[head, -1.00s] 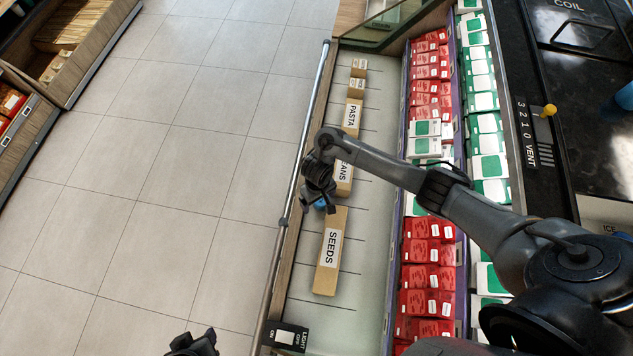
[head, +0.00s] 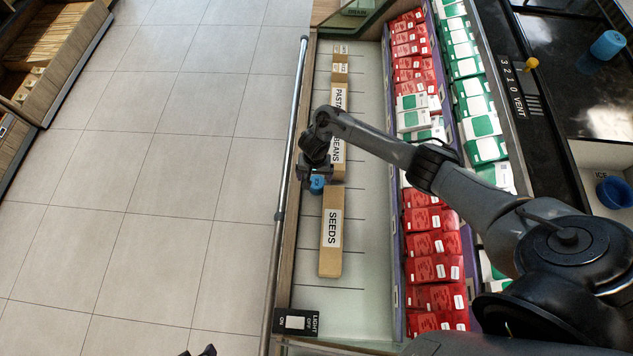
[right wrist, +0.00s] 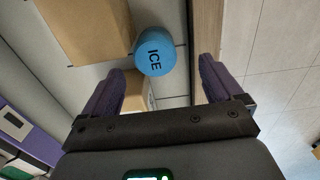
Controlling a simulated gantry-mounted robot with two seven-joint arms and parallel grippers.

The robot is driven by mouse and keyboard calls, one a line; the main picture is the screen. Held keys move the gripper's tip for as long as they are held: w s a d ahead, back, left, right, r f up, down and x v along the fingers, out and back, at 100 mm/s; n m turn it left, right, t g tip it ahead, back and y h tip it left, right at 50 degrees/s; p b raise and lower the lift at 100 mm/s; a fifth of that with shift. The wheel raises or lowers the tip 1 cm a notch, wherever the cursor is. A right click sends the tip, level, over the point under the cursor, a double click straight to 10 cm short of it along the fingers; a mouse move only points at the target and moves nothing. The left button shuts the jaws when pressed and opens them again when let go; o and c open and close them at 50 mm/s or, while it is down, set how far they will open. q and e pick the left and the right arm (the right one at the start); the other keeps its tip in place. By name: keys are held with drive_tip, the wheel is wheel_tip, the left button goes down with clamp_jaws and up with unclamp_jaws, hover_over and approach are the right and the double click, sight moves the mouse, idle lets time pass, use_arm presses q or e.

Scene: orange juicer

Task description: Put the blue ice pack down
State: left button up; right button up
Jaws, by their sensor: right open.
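The blue ice pack (head: 317,185) is a small blue cylinder on the pale shelf strip, between the SEEDS box (head: 331,232) and the BEANS box (head: 337,158). In the right wrist view the ice pack (right wrist: 155,52), lettered ICE, lies just beyond the fingertips, beside a cardboard box. My right gripper (right wrist: 162,75) is open, its purple fingers apart with nothing between the tips. In the head view my right gripper (head: 312,178) hangs over the ice pack and partly hides it. Only a dark tip of my left gripper (head: 205,351) shows at the bottom edge.
A PASTA box (head: 340,102) and smaller boxes continue the row. A metal rail (head: 290,150) runs along the left shelf edge. Red packets (head: 430,245) and green-white packets (head: 475,85) fill the racks to the right. A blue cylinder (head: 608,44) and blue cup (head: 613,192) stand at far right.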

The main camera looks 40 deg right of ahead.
sight(317, 182)
drive_tip(key=shift+d+f, duration=0.15)
drive_tip(key=shift+f, duration=0.1)
drive_tip(key=f, duration=0.1)
drive_tip(key=f+b, duration=0.2)
drive_tip(key=f, duration=0.1)
drive_tip(key=shift+s+d, duration=0.1)
drive_tip(key=shift+s, duration=0.2)
drive_tip(key=shift+w+f, duration=0.1)
drive_tip(key=shift+f, duration=0.2)
drive_tip(key=c, duration=1.3)
